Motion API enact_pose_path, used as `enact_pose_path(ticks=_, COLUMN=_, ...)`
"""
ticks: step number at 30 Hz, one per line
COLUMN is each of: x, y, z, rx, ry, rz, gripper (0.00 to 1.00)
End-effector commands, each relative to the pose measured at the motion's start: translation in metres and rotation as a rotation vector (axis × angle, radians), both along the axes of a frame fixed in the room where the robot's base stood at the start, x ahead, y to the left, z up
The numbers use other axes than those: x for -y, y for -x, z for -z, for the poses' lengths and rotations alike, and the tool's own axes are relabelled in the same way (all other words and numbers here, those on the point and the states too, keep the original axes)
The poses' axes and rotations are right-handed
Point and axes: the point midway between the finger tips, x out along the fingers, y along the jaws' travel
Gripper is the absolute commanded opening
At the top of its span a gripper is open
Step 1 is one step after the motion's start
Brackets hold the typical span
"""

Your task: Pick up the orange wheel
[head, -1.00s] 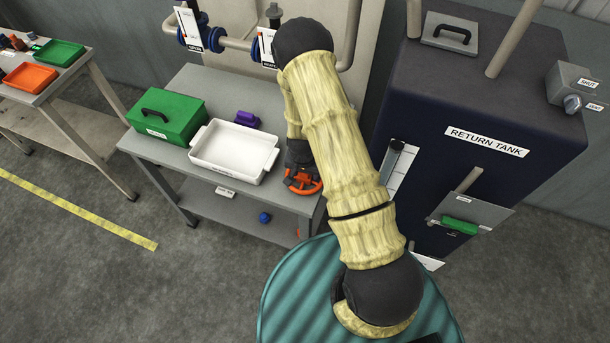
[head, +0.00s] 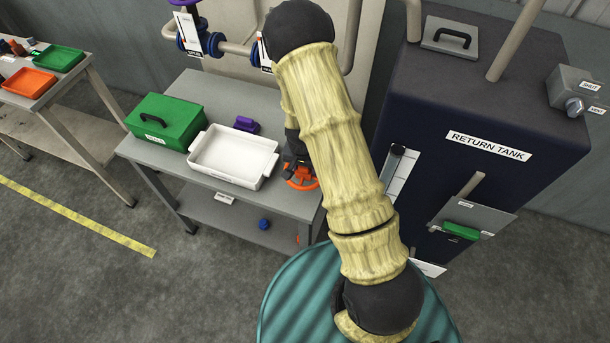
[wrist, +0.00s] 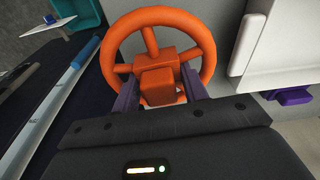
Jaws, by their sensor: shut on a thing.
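The orange wheel (wrist: 203,45) fills the upper middle of the wrist view, its rim and spokes clear. My gripper (wrist: 158,88) has its two purple fingers on either side of the wheel's square hub and is shut on it. In the head view the wheel (head: 304,181) shows at the right end of the grey table (head: 290,207), partly hidden by my arm and gripper (head: 294,165). I cannot tell how far it is above the tabletop.
A white tray (head: 228,181) stands just left of the wheel, with a purple part (head: 246,125) behind it and a green box (head: 180,128) farther left. The dark return tank (head: 480,110) stands close on the right. Pipes rise behind the table.

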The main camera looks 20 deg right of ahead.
Motion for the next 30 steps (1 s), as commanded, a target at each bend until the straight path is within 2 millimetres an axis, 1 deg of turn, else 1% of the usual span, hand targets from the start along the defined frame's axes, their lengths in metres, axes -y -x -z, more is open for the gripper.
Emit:
enact_pose_path(ticks=1, x=-0.001, y=-0.001, z=-0.009, rx=0.006, ry=0.0, rz=-0.002, gripper=0.07)
enact_pose_path(ticks=4, x=-0.001, y=-0.001, z=-0.024, rx=0.005, ry=0.0, rz=-0.002, gripper=0.07)
enact_pose_path(ticks=6, x=0.0, y=-0.001, z=-0.032, rx=0.004, ry=0.001, rz=-0.001, gripper=0.07)
enact_pose_path(ticks=9, x=0.0, y=-0.001, z=-0.038, rx=0.002, ry=0.0, rz=0.0, gripper=0.07)
enact_pose_path(ticks=13, x=0.0, y=0.0, z=-0.041, rx=0.001, ry=0.0, rz=0.0, gripper=0.07)
enact_pose_path(ticks=30, x=0.0, y=0.0, z=-0.041, rx=0.001, ry=0.0, rz=0.0, gripper=0.07)
